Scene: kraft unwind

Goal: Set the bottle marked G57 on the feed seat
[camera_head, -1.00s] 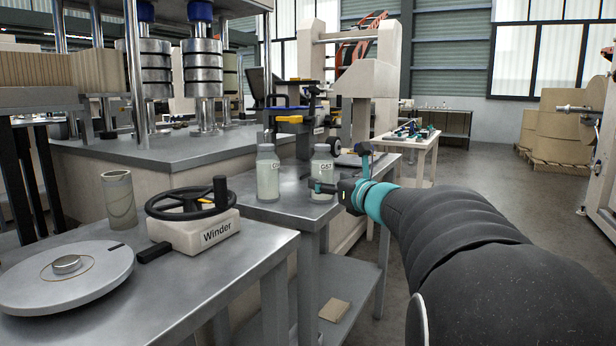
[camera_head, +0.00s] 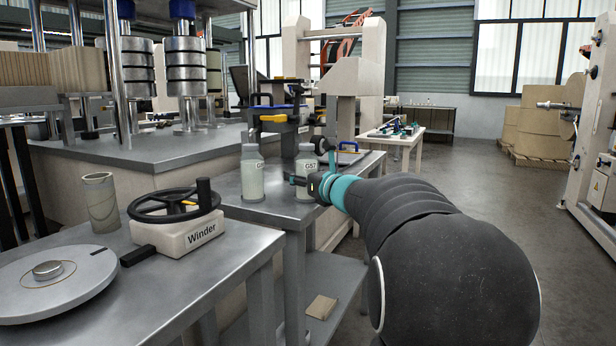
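No place labelled as the feed seat can be made out.
A near bench holds a handwheel unit marked Winder (camera_head: 186,234), a round metal disc (camera_head: 80,292) and an open grey-green cylinder (camera_head: 101,203). A brown block (camera_head: 321,307) lies on the lower shelf. Machine columns (camera_head: 188,80) rise behind. Floor at right is clear.

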